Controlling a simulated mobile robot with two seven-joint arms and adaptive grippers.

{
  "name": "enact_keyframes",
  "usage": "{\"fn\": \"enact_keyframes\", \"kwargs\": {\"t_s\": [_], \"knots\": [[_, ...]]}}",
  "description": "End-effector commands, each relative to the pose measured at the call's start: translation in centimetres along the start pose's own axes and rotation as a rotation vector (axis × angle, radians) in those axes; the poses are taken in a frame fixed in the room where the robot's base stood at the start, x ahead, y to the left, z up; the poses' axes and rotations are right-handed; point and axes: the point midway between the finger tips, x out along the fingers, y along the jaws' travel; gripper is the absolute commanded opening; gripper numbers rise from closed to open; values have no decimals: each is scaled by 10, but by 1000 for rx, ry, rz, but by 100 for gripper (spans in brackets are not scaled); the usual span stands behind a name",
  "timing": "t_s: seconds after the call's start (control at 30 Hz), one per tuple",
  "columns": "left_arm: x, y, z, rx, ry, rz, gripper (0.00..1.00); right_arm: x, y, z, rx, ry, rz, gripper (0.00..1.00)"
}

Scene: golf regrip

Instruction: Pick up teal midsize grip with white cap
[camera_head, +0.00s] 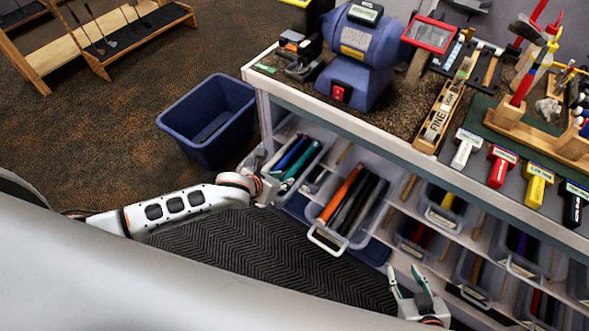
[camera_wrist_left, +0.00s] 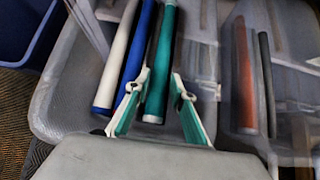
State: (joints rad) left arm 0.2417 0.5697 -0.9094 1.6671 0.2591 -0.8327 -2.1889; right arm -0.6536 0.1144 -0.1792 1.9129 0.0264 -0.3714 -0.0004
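The teal grip with a white cap (camera_wrist_left: 160,62) lies in a grey translucent bin (camera_wrist_left: 58,105), its white end toward me in the left wrist view. The bin also shows in the head view, where a teal grip (camera_head: 301,164) lies at its right side. My left gripper (camera_wrist_left: 160,76) is open and empty, one finger on each side of the teal grip; whether the fingers touch it I cannot tell. In the head view the left gripper (camera_head: 268,178) is at the bin's front, its fingers mostly hidden. My right gripper (camera_head: 415,282) is open and empty at the lower right.
A blue grip (camera_wrist_left: 137,50) and a white grip (camera_wrist_left: 116,60) lie left of the teal one. A pulled-out bin (camera_head: 328,238) with orange and black grips stands to the right. A blue tub (camera_head: 208,115) stands left of the workbench (camera_head: 405,155), whose top overhangs the bins.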

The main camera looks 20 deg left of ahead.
Motion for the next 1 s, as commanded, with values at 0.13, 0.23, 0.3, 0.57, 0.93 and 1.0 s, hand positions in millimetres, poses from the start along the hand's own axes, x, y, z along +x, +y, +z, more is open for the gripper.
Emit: {"fn": "enact_keyframes", "kwargs": {"t_s": [0.13,0.23,0.3,0.57,0.93,1.0], "knots": [[13,0,-1,0,1,1,24,-1,4,0,-1,-1,6,36],[16,0,0,1,1,1,24,-1,6,0,-1,-2,9,36],[17,0,-1,2,1,1,24,-1,7,1,-2,-3,11,36],[16,1,-1,1,1,1,0,-1,9,3,-10,-6,10,36],[12,1,4,2,-2,1,0,-1,6,3,-12,-6,5,36],[6,1,11,3,-3,0,0,0,5,4,-11,-6,4,36]]}}
